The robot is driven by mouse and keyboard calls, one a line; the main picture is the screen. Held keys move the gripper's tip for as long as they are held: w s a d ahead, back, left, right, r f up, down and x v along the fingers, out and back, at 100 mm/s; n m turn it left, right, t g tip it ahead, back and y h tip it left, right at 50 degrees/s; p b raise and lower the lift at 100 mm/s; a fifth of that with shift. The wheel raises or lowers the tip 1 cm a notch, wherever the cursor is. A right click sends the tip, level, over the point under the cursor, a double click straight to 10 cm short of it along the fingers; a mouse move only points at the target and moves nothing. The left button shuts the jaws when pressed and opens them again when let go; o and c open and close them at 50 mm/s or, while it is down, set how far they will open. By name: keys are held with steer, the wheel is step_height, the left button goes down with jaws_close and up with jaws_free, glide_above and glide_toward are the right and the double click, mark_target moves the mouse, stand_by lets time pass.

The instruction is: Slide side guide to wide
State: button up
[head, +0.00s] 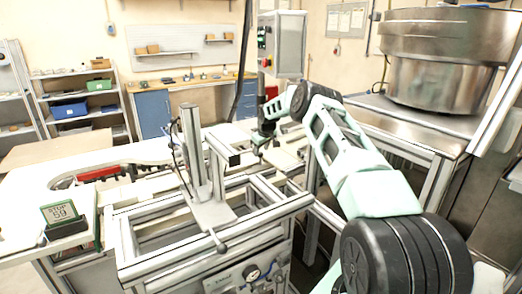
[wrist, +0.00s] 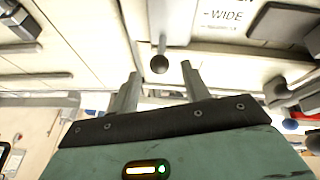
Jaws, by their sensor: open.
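In the wrist view my gripper (wrist: 161,78) is open, its two fingers pointing up the picture. A dark round knob (wrist: 159,63) on a metal rod shows between the fingertips, with a gap on both sides. I cannot tell its depth relative to the tips. The knob seems to be the side guide's handle. A white label reading "WIDE" (wrist: 227,16) is on the pale surface to the right of the rod. In the head view my gripper (head: 262,140) is beside the machine, right of the upright post; the knob cannot be made out there.
A metal frame with an upright post (head: 190,145) stands left of my arm. A control box (head: 282,45) is behind the gripper. A large steel bowl (head: 440,60) stands at the right. In the wrist view, a grey lever (wrist: 280,95) lies right of the fingers.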

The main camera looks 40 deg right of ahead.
steer(key=shift+x, duration=1.1)
